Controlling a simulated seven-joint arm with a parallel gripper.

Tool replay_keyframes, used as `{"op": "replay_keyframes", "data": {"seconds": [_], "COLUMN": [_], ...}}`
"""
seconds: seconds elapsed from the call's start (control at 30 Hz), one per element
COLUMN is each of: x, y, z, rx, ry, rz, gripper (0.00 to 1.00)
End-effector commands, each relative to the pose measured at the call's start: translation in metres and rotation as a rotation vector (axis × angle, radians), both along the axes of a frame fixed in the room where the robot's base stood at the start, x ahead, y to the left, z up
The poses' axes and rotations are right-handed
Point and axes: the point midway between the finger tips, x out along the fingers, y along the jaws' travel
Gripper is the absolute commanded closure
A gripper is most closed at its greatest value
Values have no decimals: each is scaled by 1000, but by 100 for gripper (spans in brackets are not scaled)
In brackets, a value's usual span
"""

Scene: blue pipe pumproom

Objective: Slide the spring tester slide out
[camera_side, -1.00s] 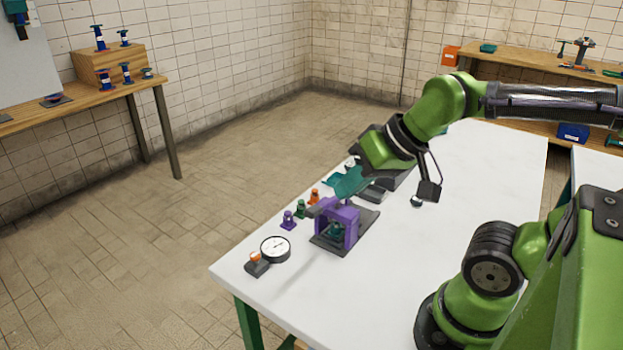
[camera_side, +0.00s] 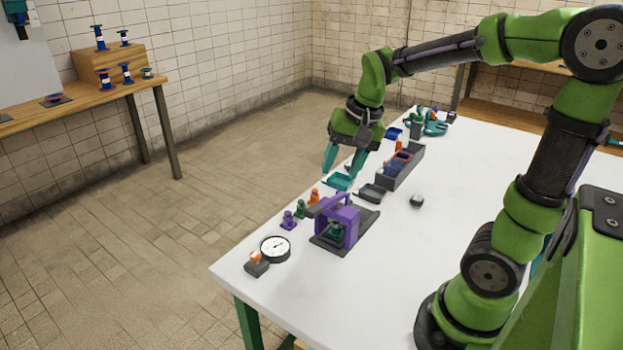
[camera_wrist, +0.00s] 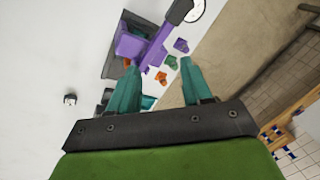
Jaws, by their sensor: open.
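The spring tester (camera_side: 340,225) is a purple frame on a dark base plate, standing on the white table, with a dark lever arm reaching left from its top. It also shows in the wrist view (camera_wrist: 134,46), near the top. The slide cannot be told apart clearly from the base; something teal sits inside the frame. My gripper (camera_side: 341,172) has teal fingers pointing down. It is above the teal tray, behind the tester and apart from it.
Small purple, green and orange pieces (camera_side: 288,219) stand left of the tester. A round dial gauge (camera_side: 275,249) is in front. A teal tray (camera_side: 337,182), a dark tray (camera_side: 371,193) and a grey bin (camera_side: 402,170) lie behind. The table's right side is mostly clear.

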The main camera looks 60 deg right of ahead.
Motion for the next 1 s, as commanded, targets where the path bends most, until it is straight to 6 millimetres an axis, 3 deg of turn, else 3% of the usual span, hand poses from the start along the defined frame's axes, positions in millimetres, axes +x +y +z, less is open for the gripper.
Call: {"op": "replay_keyframes", "data": {"seconds": [0.1,0.3,0.37,0.57,1.0], "x": [17,27,26,23,22], "y": [-47,-97,-97,-94,-94], "z": [-14,-12,-6,-20,-112], "rx": [8,-5,3,17,16], "ry": [144,276,280,296,297], "rz": [-240,-604,-659,-697,-692], "gripper": [51,51,51,51,51]}}
